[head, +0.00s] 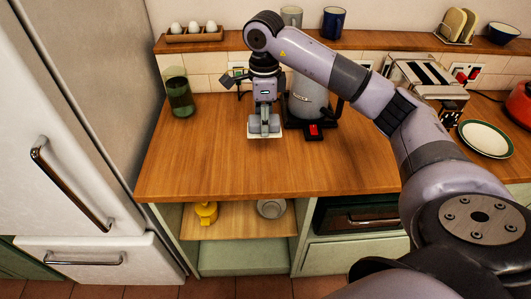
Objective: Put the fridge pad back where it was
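A small pale flat thing, which looks like the fridge pad (278,133), is on or just above the wooden counter, left of the grey kettle. My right gripper (265,130) points straight down at it, and the fingers cover its middle. The fingertips look close together at the pad; I cannot tell whether they grip it or only rest over it. The white fridge (75,110) stands at the left, its doors shut, with no pad showing on its visible front. My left gripper is not in view.
A green glass jar (180,95) stands left of the gripper, near the fridge. The grey kettle (308,98) is close on the right. A toaster (420,75), a plate (486,138) and a red pot (521,103) are farther right. The counter's front left is clear.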

